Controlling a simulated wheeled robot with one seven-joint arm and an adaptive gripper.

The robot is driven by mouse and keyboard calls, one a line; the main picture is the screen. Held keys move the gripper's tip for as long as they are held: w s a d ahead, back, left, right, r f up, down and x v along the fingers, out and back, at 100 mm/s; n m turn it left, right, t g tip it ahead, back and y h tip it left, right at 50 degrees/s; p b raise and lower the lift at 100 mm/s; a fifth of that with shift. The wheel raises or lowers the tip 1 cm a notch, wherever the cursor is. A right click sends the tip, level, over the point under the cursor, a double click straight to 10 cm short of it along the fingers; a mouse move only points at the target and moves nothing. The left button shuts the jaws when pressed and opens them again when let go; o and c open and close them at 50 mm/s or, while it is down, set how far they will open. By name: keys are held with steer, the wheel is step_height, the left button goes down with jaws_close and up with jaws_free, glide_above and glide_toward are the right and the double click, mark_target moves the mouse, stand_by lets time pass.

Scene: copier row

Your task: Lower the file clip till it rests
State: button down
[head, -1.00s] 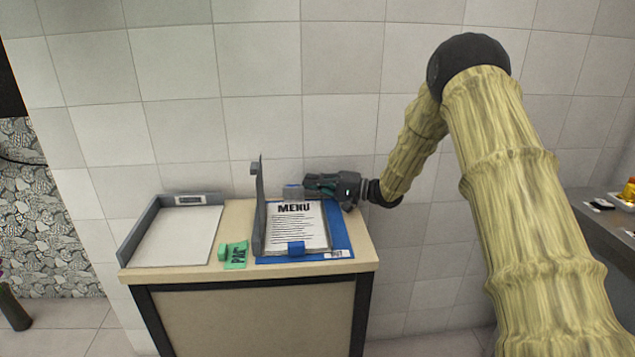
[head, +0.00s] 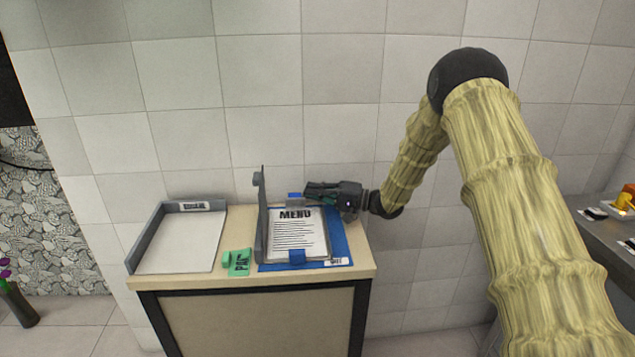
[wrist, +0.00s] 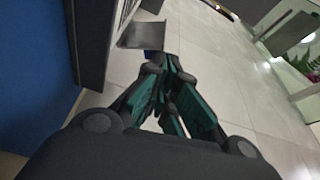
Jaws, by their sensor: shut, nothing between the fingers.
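A sheet headed MENU (head: 297,236) lies on a blue mat (head: 341,245) on the cabinet top. A small blue piece (head: 297,257) sits at its near edge, and another blue piece (head: 294,196) at its far edge. A thin grey plate (head: 262,225) stands upright along the sheet's left side, a small block at its top; I cannot tell for sure which part is the file clip. My gripper (head: 306,191) is shut and empty, beside the far edge of the sheet, right of the plate. The wrist view shows its fingers (wrist: 165,70) together, with a grey piece (wrist: 142,33) beyond them.
A grey tray (head: 140,250) with a white sheet stands on the left of the cabinet top (head: 215,277). A green tag (head: 238,262) lies between tray and plate. The tiled wall (head: 255,120) rises close behind. A counter (head: 605,235) stands at the far right.

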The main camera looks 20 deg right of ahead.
steer(key=shift+s+a+r+p, duration=0.15)
steer(key=shift+s+p, duration=0.45)
steer(key=shift+p, duration=0.6)
steer(key=shift+s+a+f+p, duration=0.1)
steer(key=shift+s+f+p, duration=0.25)
steer(key=shift+s+p, duration=0.4)
steer(key=shift+f+p, duration=0.15)
steer(key=shift+p, duration=0.2)
steer(key=v, duration=1.2)
